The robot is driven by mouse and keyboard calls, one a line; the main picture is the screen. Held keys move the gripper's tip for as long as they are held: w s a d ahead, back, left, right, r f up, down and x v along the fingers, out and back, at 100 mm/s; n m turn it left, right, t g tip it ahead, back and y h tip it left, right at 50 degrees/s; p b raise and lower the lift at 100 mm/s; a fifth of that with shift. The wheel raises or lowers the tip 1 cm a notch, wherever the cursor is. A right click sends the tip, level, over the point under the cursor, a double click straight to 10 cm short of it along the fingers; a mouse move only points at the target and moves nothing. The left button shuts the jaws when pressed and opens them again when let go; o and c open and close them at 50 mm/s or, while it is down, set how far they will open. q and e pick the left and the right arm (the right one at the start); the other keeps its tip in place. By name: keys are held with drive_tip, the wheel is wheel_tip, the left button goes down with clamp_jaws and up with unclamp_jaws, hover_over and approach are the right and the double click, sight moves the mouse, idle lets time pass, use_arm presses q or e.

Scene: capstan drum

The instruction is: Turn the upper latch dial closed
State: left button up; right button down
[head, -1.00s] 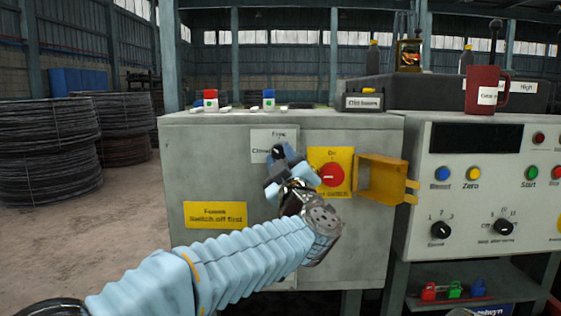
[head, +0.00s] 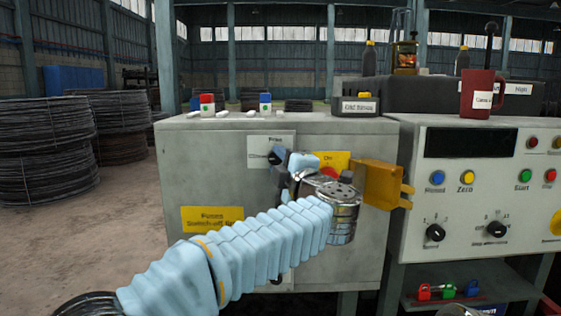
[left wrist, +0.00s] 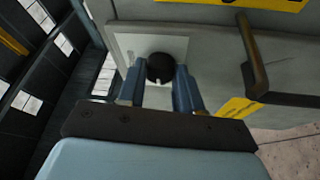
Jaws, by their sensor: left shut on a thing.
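The upper latch dial is a round black knob (left wrist: 160,68) on a pale plate (left wrist: 118,48) on the grey cabinet (head: 195,180). In the head view the plate (head: 262,141) carries a "Free" label at its top and another word at its left. My left gripper (head: 281,160) has its blue fingers on the dial. In the left wrist view the fingers (left wrist: 160,85) sit on either side of the knob, shut on it. In the head view the gripper hides most of the dial. My right gripper does not show.
A yellow plate with a red switch (head: 329,173) is right beside my left gripper, partly covered by it. A yellow hinged bracket (head: 378,184) sticks out to its right. A control panel (head: 470,215) stands further right. A dark handle (left wrist: 252,62) juts out in the left wrist view.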

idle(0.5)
use_arm(q)
drive_tip(key=o, duration=1)
drive_tip(key=shift+o, duration=0.2)
drive_tip(key=b+v, duration=0.2)
drive_tip(key=v, duration=1.1)
drive_tip(key=shift+s+d, duration=0.15)
drive_tip(key=shift+s, duration=0.2)
